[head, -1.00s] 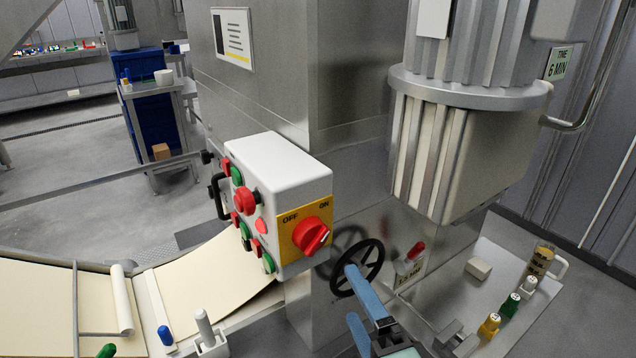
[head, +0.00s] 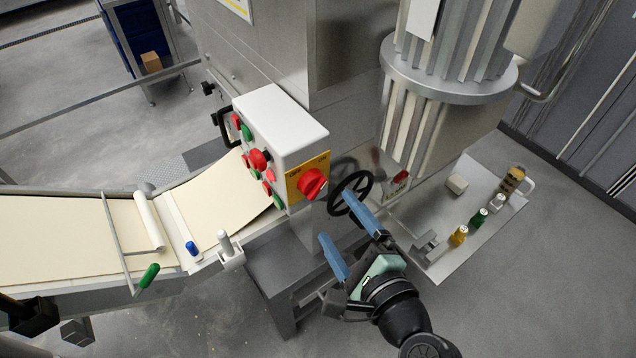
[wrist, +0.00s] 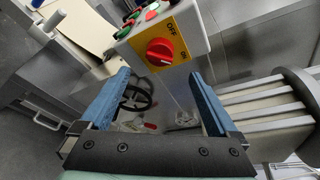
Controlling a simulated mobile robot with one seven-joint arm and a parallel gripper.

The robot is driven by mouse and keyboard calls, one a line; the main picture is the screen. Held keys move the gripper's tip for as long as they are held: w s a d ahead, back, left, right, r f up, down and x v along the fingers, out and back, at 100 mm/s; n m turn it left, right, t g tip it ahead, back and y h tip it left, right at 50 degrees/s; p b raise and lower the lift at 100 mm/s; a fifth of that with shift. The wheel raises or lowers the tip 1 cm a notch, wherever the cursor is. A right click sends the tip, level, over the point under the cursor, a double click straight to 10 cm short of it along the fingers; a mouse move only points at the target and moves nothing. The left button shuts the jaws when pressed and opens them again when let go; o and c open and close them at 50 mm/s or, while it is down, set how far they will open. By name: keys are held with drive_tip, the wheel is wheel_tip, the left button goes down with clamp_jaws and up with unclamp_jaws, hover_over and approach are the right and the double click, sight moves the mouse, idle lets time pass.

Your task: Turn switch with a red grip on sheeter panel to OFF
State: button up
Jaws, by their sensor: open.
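The switch with a red grip (head: 312,183) sits on a yellow plate marked OFF and ON, on the side of the white sheeter panel box (head: 283,122). In the wrist view the red grip (wrist: 160,52) is above and between my fingers, with OFF and ON readable on the yellow plate (wrist: 178,36). The grip's pointer angle is hard to tell in the head view. My gripper (head: 338,228) is open and empty, below and to the right of the switch, apart from it. Its two blue fingers also show in the wrist view (wrist: 163,98).
A black handwheel (head: 349,193) is just right of the switch, close to my upper finger. Red and green buttons (head: 258,160) cover the panel's front. A dough belt (head: 70,238) runs left. A tray with small bottles (head: 478,218) stands right.

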sight(317, 190)
drive_tip(key=p+x, duration=0.1)
drive_tip(key=x, duration=0.8)
drive_tip(key=shift+w+a, duration=0.15)
drive_tip(key=shift+c, duration=0.2)
drive_tip(key=c, duration=1.3)
